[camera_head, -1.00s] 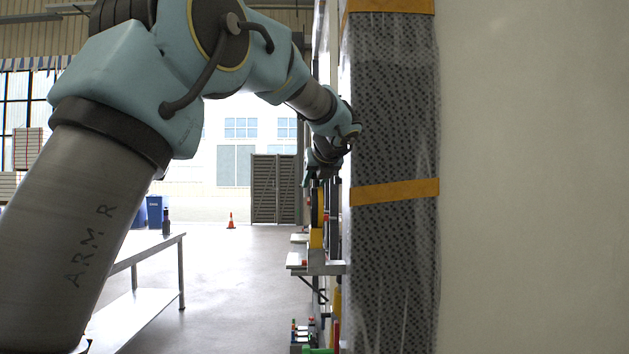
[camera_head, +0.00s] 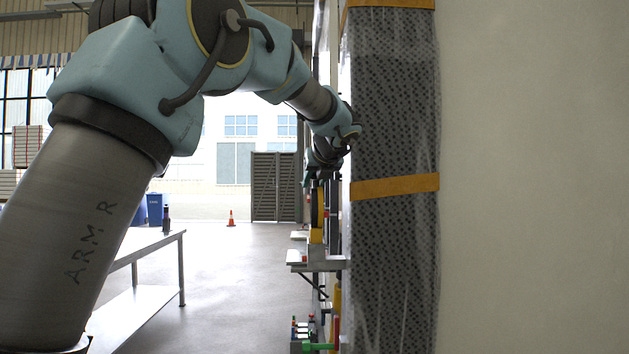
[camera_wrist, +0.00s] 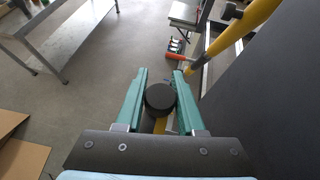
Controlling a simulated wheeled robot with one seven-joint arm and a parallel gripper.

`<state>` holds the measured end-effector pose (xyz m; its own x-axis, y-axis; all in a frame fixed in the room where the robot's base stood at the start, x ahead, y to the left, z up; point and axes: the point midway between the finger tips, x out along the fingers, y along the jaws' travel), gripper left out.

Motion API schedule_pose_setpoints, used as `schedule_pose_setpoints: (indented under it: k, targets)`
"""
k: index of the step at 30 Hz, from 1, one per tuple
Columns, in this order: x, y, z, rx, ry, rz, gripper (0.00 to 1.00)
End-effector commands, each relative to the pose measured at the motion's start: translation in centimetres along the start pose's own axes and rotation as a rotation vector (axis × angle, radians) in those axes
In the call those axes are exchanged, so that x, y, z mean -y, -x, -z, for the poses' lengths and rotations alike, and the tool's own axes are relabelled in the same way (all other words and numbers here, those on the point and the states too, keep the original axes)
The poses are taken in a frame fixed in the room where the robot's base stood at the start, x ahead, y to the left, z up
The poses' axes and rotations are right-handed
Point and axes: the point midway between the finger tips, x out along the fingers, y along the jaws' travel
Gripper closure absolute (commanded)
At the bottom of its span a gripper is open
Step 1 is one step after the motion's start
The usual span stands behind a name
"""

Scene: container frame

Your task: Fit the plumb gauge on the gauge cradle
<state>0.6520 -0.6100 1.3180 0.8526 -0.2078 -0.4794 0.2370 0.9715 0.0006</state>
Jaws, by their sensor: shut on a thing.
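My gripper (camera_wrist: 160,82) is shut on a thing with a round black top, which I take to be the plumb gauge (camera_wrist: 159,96). Its black end sits between the two teal fingers, and a bit of yellow shows below it. In the head view my gripper (camera_head: 317,178) is small and far off, beside the wrapped column. A dark, yellow-edged upright piece (camera_head: 317,208) and a yellow block (camera_head: 316,236) show under it, above a grey shelf bracket (camera_head: 322,262). I cannot tell which part there is the gauge cradle, or whether the gauge touches it.
A wrapped dark column (camera_head: 394,110) with orange straps stands close on the right. A yellow pole (camera_wrist: 232,40) slants past the fingers' right side. A metal table (camera_head: 150,243) stands at left. Small coloured items (camera_wrist: 177,46) sit low ahead. The floor between is open.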

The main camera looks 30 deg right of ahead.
Motion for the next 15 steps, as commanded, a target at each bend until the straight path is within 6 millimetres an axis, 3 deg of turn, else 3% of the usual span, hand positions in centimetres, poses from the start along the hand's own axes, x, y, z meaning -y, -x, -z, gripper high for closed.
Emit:
schedule_pose_setpoints:
  k: [13,14,15]
  targets:
    - [0.0,-0.6,1.1,0.001,0.000,0.001,1.00]
    - [0.0,-0.5,1.0,0.001,0.000,0.001,0.60]
    - [0.0,-0.5,1.0,0.001,0.000,0.001,0.56]
